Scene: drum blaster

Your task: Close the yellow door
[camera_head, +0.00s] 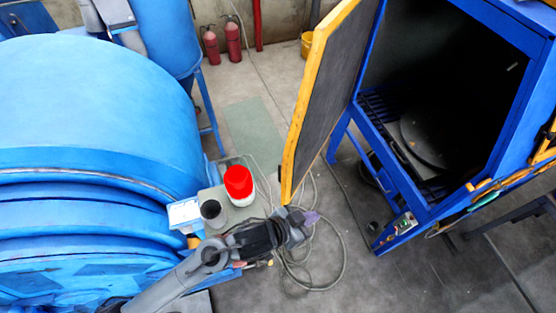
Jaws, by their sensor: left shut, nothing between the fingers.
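The yellow door (316,95) is a dark panel with a yellow edge, standing wide open on the left side of the blue blasting cabinet (393,186). The cabinet's dark inside shows, with a round plate (425,138) on a grating. My left gripper (308,219) is shut and empty, just below the lower front corner of the door's yellow edge. I cannot tell whether it touches the door. My right gripper is not in view.
A large blue drum machine (90,130) fills the left side. A red-topped container (239,185) and a dark cup stand beside it. Cables (325,285) lie on the floor below the gripper. Two fire extinguishers (232,40) and a yellow bucket (306,45) stand at the back wall.

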